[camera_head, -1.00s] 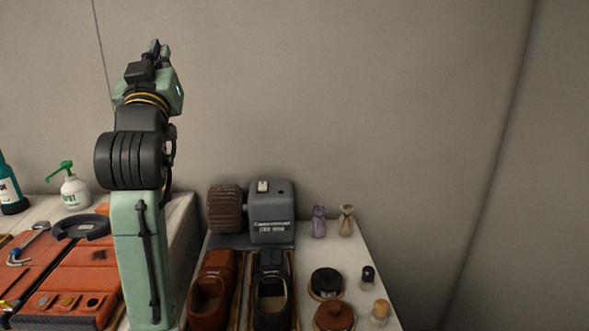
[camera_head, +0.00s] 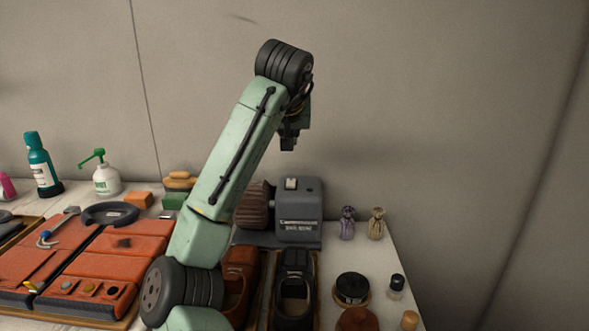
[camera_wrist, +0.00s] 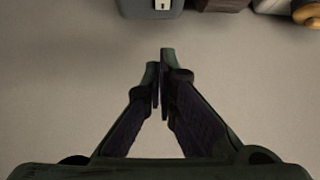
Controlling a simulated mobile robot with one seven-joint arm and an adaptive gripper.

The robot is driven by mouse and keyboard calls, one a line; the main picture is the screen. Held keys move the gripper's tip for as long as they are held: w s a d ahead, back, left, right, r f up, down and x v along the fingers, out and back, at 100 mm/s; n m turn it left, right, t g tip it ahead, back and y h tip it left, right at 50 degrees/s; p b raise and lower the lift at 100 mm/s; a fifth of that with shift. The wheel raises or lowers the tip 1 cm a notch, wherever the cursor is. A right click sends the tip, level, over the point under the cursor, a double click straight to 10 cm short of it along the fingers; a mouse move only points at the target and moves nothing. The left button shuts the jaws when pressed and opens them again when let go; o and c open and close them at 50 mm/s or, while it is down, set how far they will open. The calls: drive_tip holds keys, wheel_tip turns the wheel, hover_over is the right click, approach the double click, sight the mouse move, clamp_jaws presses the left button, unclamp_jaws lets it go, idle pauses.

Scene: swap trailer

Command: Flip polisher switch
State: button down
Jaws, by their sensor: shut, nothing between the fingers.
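The polisher (camera_head: 300,206) is a grey motor box with a brown ribbed roller (camera_head: 255,207) on its left side. It stands at the back of the right-hand table against the wall. Its pale switch (camera_head: 291,183) is on the top face; in the wrist view the switch (camera_wrist: 162,4) shows at the top edge, on the grey box (camera_wrist: 140,9). My gripper (camera_wrist: 160,62) is shut and empty, with its fingertips below the switch in that view and apart from it. In the head view my arm is bent over, with its end above the polisher.
Brown and black shoes (camera_head: 293,290) stand in front of the polisher. Two small pouches (camera_head: 347,223) are to its right, with tins and small bottles (camera_head: 397,285) nearer. Orange cases (camera_head: 50,262), a spray bottle (camera_head: 105,178) and a teal bottle (camera_head: 40,165) are on the left table.

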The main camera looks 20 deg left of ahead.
drive_tip(key=p, duration=0.3)
hover_over(293, 181)
wheel_tip(293, 181, down, 7)
wheel_tip(293, 181, down, 3)
drive_tip(key=shift+s+r, duration=0.1)
drive_tip(key=shift+r, duration=0.1)
drive_tip(key=shift+f, duration=0.75)
drive_tip(key=shift+d, duration=0.1)
